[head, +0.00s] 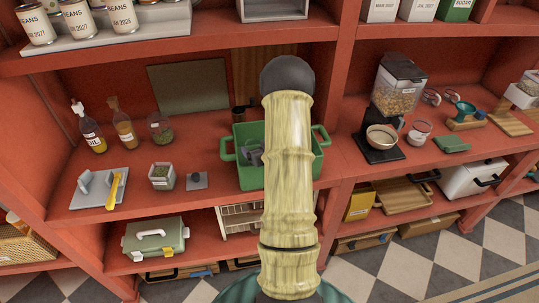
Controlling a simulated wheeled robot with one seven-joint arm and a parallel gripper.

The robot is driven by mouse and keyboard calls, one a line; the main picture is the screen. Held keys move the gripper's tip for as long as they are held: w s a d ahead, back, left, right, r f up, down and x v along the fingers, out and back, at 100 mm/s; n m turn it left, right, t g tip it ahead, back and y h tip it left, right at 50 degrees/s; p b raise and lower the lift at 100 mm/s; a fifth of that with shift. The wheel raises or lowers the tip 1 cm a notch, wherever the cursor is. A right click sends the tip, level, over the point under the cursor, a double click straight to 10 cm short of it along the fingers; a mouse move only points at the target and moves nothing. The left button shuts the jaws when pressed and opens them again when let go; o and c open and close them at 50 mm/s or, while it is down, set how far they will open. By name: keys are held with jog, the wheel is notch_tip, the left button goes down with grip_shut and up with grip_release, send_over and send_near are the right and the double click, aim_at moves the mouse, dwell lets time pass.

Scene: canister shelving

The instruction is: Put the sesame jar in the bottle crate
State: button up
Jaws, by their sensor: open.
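The green crate (243,183) with side handles stands on the middle shelf, partly behind my arm. I cannot tell if it is the bottle crate. A dark grey shape (252,155) shows in it, too small to identify. Several glass jars stand about: a round one with green contents (160,129), a square one (162,177) in front of it, and a small one with a red mark (418,133) in the right bay. No label reads as sesame, so I cannot tell which is the sesame jar. My arm rises up the middle of the view; I cannot make out my gripper.
An oil bottle (91,133) and an amber bottle (123,127) stand at the left back. A grey board (98,189) with a yellow-handled tool lies in front. A coffee grinder (398,88) fills part of the right bay. Red uprights divide the shelves.

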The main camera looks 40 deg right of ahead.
jog(key=b+v, duration=0.2)
jog(key=v, duration=0.7)
jog(key=shift+s+r, duration=0.1)
jog(key=shift+s, duration=0.1)
jog(key=w+a+r+n+g+y, duration=0.2)
jog(key=a+g, duration=0.3)
jog(key=a, duration=0.9)
jog(key=s+a+r+g+y, duration=0.1)
jog(key=s+a+g, duration=0.1)
jog(key=s+a, duration=0.3)
jog(key=s+a+r+n+g+y, duration=0.1)
jog(key=s+a+g, duration=0.2)
jog(key=a, duration=0.8)
jog(key=shift+s+a, duration=0.25)
jog(key=shift+s, duration=0.9)
jog(key=shift+d+r, duration=0.1)
